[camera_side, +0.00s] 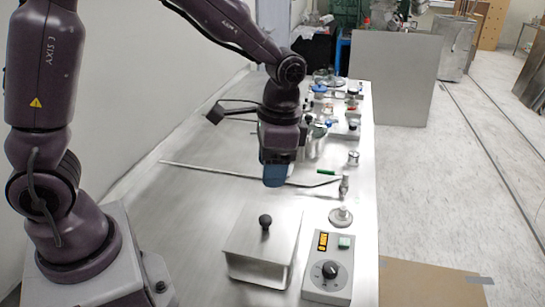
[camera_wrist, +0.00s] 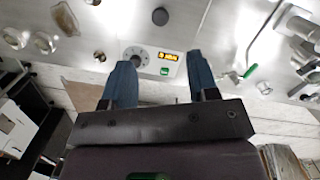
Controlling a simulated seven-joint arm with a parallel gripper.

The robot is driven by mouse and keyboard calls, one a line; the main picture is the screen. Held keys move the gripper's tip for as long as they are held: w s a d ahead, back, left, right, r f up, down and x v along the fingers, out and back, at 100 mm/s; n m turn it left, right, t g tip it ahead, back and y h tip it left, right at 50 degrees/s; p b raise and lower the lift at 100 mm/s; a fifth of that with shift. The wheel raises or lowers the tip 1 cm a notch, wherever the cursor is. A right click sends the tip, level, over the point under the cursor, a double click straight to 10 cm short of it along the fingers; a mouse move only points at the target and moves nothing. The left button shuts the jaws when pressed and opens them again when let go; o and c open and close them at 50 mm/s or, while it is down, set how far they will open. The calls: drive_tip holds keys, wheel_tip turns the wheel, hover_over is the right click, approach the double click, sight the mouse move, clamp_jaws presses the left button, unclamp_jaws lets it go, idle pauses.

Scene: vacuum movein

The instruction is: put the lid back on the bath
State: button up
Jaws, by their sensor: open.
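The bath (camera_side: 255,272) is a metal box near the front of the bench in the side view. A flat metal lid (camera_side: 250,238) with a black knob (camera_side: 265,222) appears to lie over its top; I cannot tell how well it is seated. A dark round knob (camera_wrist: 160,16), seemingly the lid's, shows at the top of the wrist view. My gripper (camera_side: 276,182) is above the bench, behind the bath and above knob height. Its blue fingers are apart with nothing between them in the wrist view (camera_wrist: 160,62).
A control box (camera_side: 328,268) with an orange display and dial stands right of the bath. A small round metal piece (camera_side: 341,217) is behind it. A long thin rod (camera_side: 225,173) and a green item (camera_side: 326,172) lie beyond. Assorted bottles and tools crowd the far bench.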

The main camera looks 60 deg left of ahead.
drive_tip(key=s+a+r+n+t, duration=0.3)
drive_tip(key=s+r+t, duration=0.3)
drive_tip(key=s+r, duration=0.6)
drive_tip(key=shift+s+a+r+n+t+h, duration=0.15)
drive_tip(key=shift+s+r+n+t+h, duration=0.2)
drive_tip(key=shift+s+n, duration=0.4)
drive_tip(key=shift+r, duration=0.1)
idle(0.4)
